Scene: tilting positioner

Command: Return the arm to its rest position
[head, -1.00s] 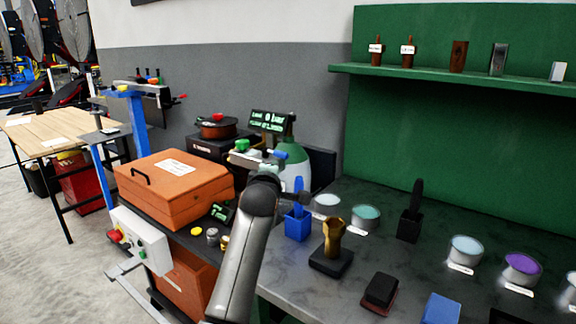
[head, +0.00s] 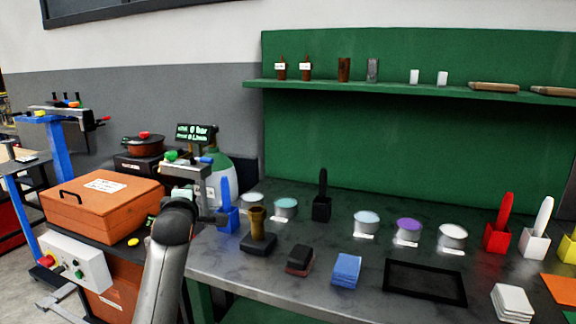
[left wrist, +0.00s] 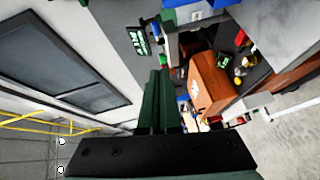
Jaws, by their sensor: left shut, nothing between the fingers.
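My left arm (head: 165,265) rises from the bottom left of the head view, bent at a rounded dark joint in front of the workbench's left end. Its gripper cannot be made out in the head view. In the left wrist view two dark green-looking fingers of my left gripper (left wrist: 158,78) lie side by side, shut, with nothing seen between them. A black plate (left wrist: 160,150) of the gripper crosses the bottom of that view. My right arm and gripper are in neither view.
The grey workbench (head: 225,268) carries a blue holder (head: 228,218), several round tins, pads and a black tray (head: 425,282). An orange case (head: 100,205), a control box (head: 78,262) and a gas cylinder (head: 218,182) stand left. A green shelf (head: 400,90) runs behind.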

